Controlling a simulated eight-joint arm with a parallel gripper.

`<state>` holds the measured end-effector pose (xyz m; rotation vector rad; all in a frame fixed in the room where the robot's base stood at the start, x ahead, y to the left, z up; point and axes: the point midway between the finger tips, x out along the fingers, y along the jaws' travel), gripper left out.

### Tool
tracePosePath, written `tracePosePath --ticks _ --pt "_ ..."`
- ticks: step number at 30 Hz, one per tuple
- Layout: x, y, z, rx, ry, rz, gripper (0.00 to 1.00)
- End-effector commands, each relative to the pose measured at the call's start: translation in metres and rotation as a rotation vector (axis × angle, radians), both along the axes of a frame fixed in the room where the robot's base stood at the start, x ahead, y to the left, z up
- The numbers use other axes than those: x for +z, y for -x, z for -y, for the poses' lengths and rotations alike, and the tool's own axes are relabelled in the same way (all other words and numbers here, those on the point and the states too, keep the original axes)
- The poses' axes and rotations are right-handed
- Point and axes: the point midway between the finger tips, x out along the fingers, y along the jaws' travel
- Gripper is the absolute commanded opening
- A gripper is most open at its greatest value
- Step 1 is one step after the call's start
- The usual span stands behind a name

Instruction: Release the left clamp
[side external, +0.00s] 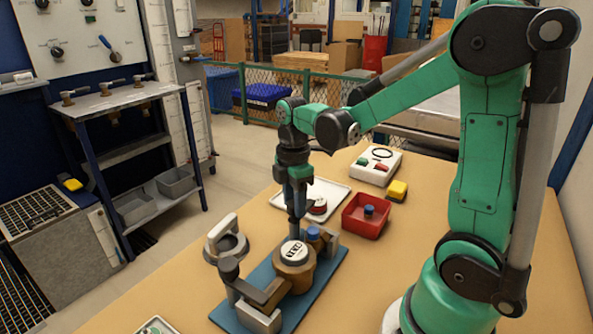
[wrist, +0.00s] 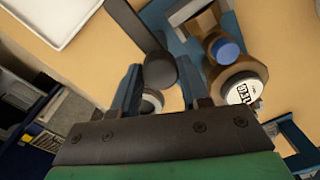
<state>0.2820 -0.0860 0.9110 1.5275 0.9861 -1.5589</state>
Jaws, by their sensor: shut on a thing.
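A meter with a white printed face (side external: 294,250) sits in a brown body on a blue fixture plate (side external: 325,280). It also shows right of centre in the wrist view (wrist: 243,92). A blue cap (wrist: 228,50) tops the brown fitting beside it. My gripper (side external: 297,222) points down next to the meter, partly in front of the far fitting. In the wrist view its fingers (wrist: 160,95) are on either side of a dark clamp handle (wrist: 160,70) with a rounded end. The contact itself is hidden. Another dark clamp knob (side external: 229,268) stands at the fixture's near end.
A round grey part with a handle (side external: 224,238) lies left of the fixture. A white tray (side external: 335,193), a red bin (side external: 362,225), a yellow block (side external: 397,190) and a button box (side external: 375,165) are behind. Tabletop at the lower right of the fixture is clear.

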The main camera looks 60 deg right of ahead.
Motion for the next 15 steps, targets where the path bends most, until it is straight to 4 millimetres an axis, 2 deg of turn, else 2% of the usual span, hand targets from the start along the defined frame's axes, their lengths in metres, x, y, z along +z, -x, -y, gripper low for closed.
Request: tracePosePath --ticks 8,9,12,15 --pt "0.0001 0.0000 0.0000 0.002 0.000 0.000 0.00" --pt "0.0001 0.0000 -0.0001 0.001 0.000 0.000 0.46" --pt "0.0000 0.0000 -0.0001 0.001 0.000 0.000 0.72" --pt "0.0000 0.0000 -0.0001 0.001 -0.001 0.000 0.72"
